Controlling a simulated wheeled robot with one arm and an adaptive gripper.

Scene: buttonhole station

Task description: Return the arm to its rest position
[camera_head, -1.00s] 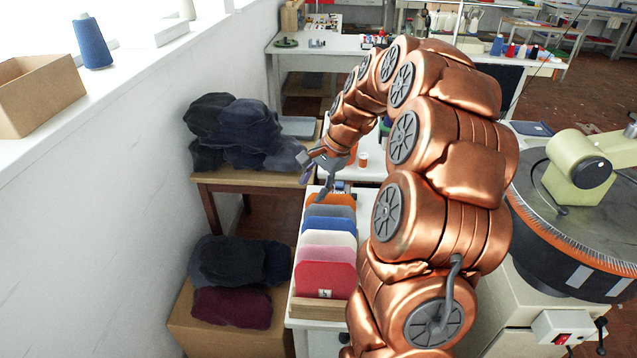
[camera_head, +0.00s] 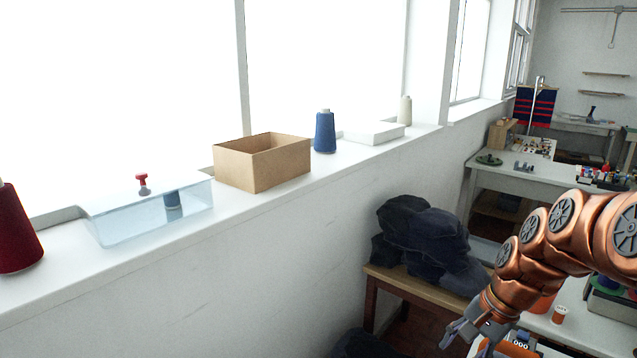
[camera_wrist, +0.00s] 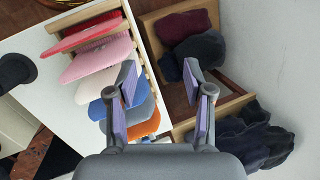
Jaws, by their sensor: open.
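My copper arm (camera_head: 562,240) reaches in from the right edge of the head view and points down toward the lower middle. My gripper (camera_head: 465,340) is at its end, near the bottom edge, partly cut off. In the wrist view my gripper (camera_wrist: 166,100) has its two fingers spread apart with nothing between them. It hangs over the gap between the white table with coloured panels and the wooden table.
Coloured panels (camera_wrist: 105,55) stand in a rack on the white table (camera_wrist: 30,42). Dark folded garments (camera_head: 425,240) lie on a wooden table (camera_head: 425,286). The window sill holds a cardboard box (camera_head: 262,162), a clear bin (camera_head: 150,212) and thread cones (camera_head: 324,133). White wall stands at left.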

